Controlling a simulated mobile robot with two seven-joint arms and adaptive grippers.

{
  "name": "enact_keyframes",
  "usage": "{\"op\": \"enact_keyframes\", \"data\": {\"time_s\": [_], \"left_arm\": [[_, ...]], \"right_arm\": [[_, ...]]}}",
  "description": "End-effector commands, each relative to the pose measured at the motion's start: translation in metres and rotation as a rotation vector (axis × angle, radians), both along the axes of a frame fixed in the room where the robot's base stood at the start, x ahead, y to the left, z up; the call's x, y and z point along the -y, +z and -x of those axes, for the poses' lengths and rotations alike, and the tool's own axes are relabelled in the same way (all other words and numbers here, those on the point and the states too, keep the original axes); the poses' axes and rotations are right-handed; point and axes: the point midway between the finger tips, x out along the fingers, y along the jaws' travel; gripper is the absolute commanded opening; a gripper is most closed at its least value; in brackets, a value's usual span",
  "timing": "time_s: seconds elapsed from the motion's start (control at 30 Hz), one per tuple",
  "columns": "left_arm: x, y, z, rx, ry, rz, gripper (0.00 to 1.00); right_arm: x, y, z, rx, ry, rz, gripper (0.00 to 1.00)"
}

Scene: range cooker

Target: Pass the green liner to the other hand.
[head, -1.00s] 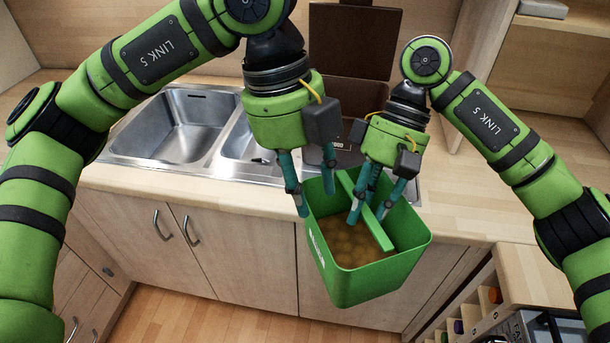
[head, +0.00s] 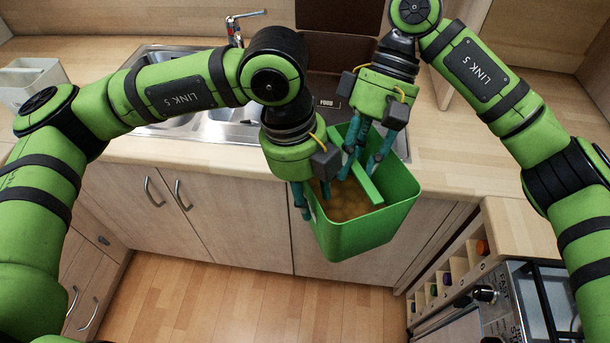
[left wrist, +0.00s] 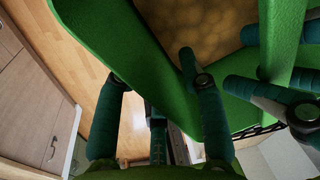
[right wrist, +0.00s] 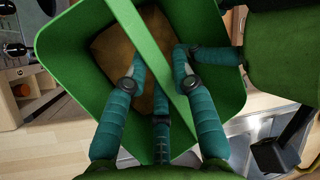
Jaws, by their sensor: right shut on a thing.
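The green liner (head: 365,238) is an open bin with a crossbar (head: 366,184) and brown, lumpy contents. It hangs in the air in front of the counter, slightly tilted. My right gripper (head: 358,168) is shut on the crossbar from above; the right wrist view shows its fingers on both sides of the bar (right wrist: 150,50). My left gripper (head: 315,203) is at the liner's left wall. In the left wrist view its fingers are spread, on either side of the liner wall (left wrist: 130,55). Whether they touch the wall is unclear.
A sink (head: 190,125) with a tap (head: 235,30) is set in the counter behind. A dark bin with a raised lid (head: 330,88) stands behind my grippers. A cooker (head: 500,305) and a rack of bottles (head: 440,285) are at lower right. The wooden floor (head: 200,290) is clear.

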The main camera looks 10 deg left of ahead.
Motion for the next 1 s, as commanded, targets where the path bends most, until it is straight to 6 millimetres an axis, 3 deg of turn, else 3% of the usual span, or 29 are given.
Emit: {"op": "enact_keyframes", "data": {"time_s": [0.27, 0.37, 0.4, 0.57, 0.6, 0.63, 1.0], "left_arm": [[0.0004, -0.0016, 0.0001, 0.0, -0.001, 0.0, 0.4], [0.0005, -0.0013, 0.0, 0.0, -0.001, 0.0, 0.04], [0.0005, -0.0012, 0.0, 0.001, -0.001, 0.001, 0.0], [0.0013, -0.0005, 0.0002, 0.001, -0.003, 0.003, 0.0], [0.0018, 0.0006, -0.0001, 0.004, -0.003, 0.006, 0.0], [0.0018, 0.0006, 0.0, 0.003, -0.003, 0.005, 0.0], [0.0008, -0.0002, -0.0004, 0.002, -0.001, 0.002, 0.0]], "right_arm": [[-0.0002, 0.0008, -0.0001, 0.0, 0.0, -0.002, 0.0], [-0.0002, 0.0008, -0.0001, 0.0, 0.0, -0.002, 0.0], [-0.0003, 0.0009, -0.0001, 0.001, 0.0, -0.002, 0.0], [-0.0006, 0.0004, -0.0002, 0.001, -0.001, -0.002, 0.0], [-0.0005, 0.0003, -0.0003, 0.001, -0.001, -0.002, 0.42], [-0.0004, 0.0002, -0.0003, 0.002, -0.001, -0.001, 0.54], [0.0003, 0.0016, -0.001, 0.001, 0.0, 0.0, 0.54]]}}
